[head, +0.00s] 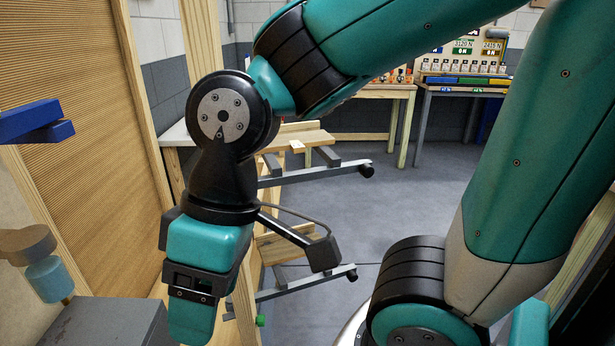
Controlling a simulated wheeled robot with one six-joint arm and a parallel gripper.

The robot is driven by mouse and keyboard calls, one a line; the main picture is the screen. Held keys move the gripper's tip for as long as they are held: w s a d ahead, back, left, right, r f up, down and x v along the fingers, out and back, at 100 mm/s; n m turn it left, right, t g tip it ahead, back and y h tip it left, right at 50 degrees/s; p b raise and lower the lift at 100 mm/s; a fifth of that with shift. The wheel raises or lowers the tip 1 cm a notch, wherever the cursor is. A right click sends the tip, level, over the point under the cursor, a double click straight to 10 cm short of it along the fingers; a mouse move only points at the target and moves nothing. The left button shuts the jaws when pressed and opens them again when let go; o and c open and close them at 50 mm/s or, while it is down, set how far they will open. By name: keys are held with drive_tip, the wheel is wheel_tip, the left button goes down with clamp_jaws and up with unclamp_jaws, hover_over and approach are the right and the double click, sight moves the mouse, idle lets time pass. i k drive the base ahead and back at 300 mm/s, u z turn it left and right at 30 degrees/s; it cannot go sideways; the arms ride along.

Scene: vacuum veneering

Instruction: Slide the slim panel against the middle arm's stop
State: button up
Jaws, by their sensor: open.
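A pale wooden board (308,139) lies across the upper visible rack arm (315,175), a grey bar with a dark end piece (367,171). A second wooden piece (275,248) shows lower down, near the lower rack arm (305,287), which also has a dark end piece (352,273). I cannot tell which piece is the slim panel or which arm is the middle one. My arm's wrist hangs in front of the rack at left centre and covers part of it. Contact between board and stop cannot be made out.
A tall ribbed panel in a wooden frame (90,130) stands close on the left, with blue blocks (35,122) before it. A grey box (110,322) is at lower left. Benches (465,85) stand at the back. The grey floor (410,195) right of the rack is clear.

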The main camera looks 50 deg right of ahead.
sight(296, 147)
drive_tip(key=z, duration=0.4)
drive_tip(key=k, duration=0.45)
drive_tip(key=z, duration=1.45)
drive_tip(key=i, duration=1.05)
drive_tip(key=u, duration=0.85)
